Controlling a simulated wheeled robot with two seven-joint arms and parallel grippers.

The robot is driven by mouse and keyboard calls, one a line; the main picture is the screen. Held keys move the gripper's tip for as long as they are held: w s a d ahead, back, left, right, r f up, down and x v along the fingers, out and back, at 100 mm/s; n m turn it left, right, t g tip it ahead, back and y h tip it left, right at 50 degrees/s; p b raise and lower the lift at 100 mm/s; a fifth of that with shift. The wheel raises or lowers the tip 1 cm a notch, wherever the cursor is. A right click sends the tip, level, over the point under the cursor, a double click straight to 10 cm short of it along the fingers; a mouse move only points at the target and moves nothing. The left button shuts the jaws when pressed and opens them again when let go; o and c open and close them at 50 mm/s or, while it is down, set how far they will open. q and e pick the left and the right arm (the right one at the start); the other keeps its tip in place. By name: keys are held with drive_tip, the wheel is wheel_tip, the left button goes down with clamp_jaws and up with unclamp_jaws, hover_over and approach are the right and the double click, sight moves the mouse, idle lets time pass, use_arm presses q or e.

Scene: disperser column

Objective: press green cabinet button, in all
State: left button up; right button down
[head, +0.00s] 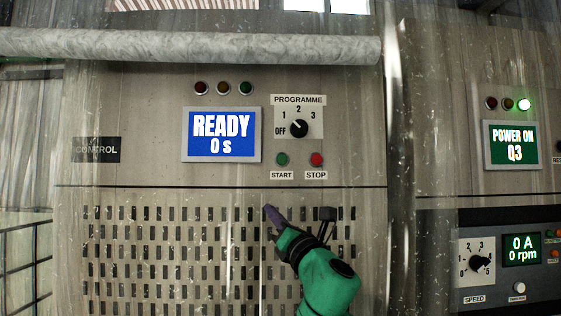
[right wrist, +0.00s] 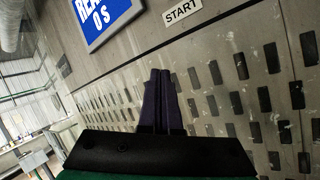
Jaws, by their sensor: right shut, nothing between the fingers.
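The green START button (head: 282,159) sits on the cabinet panel above its START label, left of the red STOP button (head: 317,159). My right gripper (head: 268,209) is shut and empty, in front of the perforated grille below the START label. Its dark fingers lie together in the right wrist view (right wrist: 160,75), where the START label (right wrist: 182,11) shows at the top and the button itself is out of frame. I cannot tell how far the fingertips are from the panel. My left gripper is not in view.
A blue screen (head: 221,135) reads READY 0 s. The programme knob (head: 298,128) is right of it, with unlit lamps above. A grey pipe (head: 190,46) crosses the top.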

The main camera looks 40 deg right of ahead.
sight(285, 163)
drive_tip(key=s+a+r+n+t+y, duration=0.1)
drive_tip(key=s+r+n+t, duration=0.2)
drive_tip(key=s+r+n, duration=0.3)
wheel_tip(285, 163, up, 5)
drive_tip(key=shift+s+a+r+n+y, duration=0.2)
drive_tip(key=shift+s+a+n+y, duration=0.1)
drive_tip(key=shift+s+a, duration=0.1)
drive_tip(key=shift+w, duration=0.1)
drive_tip(key=shift+d, duration=0.1)
drive_tip(key=w+d+p, duration=0.1)
drive_tip(key=w, duration=0.1)
drive_tip(key=w+d+p, duration=0.3)
drive_tip(key=w, duration=0.1)
drive_tip(key=shift+d+r, duration=0.15)
drive_tip(key=shift+d, duration=0.1)
drive_tip(key=shift+w+d+f+p, duration=0.2)
drive_tip(key=shift+w+d+p, duration=0.1)
drive_tip(key=shift+w, duration=0.15)
idle(0.7)
